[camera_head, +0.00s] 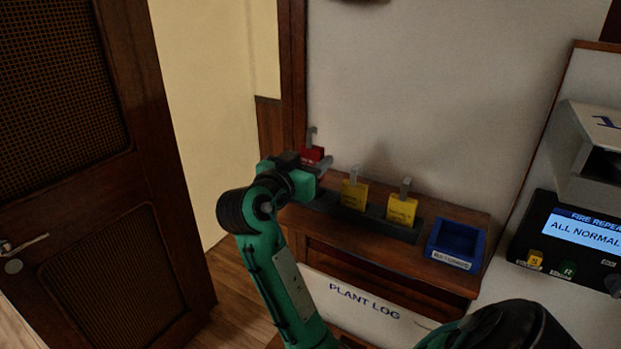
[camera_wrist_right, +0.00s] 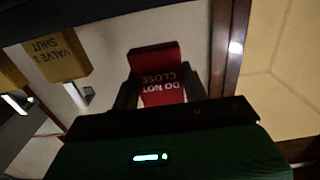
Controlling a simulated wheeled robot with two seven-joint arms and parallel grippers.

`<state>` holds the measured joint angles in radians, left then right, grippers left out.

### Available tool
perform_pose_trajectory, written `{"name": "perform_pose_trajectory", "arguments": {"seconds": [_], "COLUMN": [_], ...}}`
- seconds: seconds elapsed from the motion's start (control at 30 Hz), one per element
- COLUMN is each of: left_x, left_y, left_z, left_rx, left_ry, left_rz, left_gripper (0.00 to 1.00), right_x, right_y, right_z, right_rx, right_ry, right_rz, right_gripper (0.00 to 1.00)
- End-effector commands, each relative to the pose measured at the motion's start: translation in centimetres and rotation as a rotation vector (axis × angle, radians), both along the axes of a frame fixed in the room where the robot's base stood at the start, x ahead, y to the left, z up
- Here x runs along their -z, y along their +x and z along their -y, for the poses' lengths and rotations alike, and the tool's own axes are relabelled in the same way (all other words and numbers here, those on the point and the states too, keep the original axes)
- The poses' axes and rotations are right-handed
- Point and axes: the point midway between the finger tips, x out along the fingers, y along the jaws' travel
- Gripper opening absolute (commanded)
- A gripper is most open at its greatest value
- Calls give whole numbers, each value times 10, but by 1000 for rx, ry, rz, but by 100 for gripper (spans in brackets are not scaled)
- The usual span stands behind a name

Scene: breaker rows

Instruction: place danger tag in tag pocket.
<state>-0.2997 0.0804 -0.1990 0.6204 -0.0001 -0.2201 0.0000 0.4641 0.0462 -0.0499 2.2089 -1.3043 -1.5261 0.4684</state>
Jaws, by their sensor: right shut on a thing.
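In the right wrist view the red tag (camera_wrist_right: 160,75) reads "DO NOT CLOSE", upside down. My right gripper (camera_head: 322,166) is shut on it, with one finger on each side. I cannot make out for certain which thing is the tag pocket. My left gripper is not in view.
Two yellow tags, one left (camera_head: 354,195) and one right (camera_head: 402,210), stand in the rack. A blue tray (camera_head: 457,240) with a label sits right of them on the wooden cabinet (camera_head: 478,218). A fire panel (camera_head: 575,245) is at right, a wooden door (camera_head: 95,150) at left.

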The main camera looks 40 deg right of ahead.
Motion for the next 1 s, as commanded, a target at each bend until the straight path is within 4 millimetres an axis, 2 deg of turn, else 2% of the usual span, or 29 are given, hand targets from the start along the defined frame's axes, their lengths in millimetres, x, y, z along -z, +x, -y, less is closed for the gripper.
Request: {"name": "perform_pose_trajectory", "arguments": {"seconds": [0.1, 0.27, 0.53, 0.97, 1.0], "left_x": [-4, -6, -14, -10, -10], "left_y": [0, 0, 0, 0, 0], "left_z": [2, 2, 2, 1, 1], "left_rx": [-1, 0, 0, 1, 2], "left_ry": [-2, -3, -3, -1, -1], "left_rz": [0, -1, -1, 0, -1], "left_gripper": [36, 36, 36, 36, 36], "right_x": [11, 19, 48, 56, 56], "right_y": [0, 0, 0, 0, 0], "right_z": [0, 0, 0, 0, 0], "right_rx": [1, 1, 1, 1, 1], "right_ry": [-2, -1, -2, 0, 0], "right_rz": [-3, -1, -4, 1, 1], "right_gripper": [23, 23, 23, 23, 47]}}
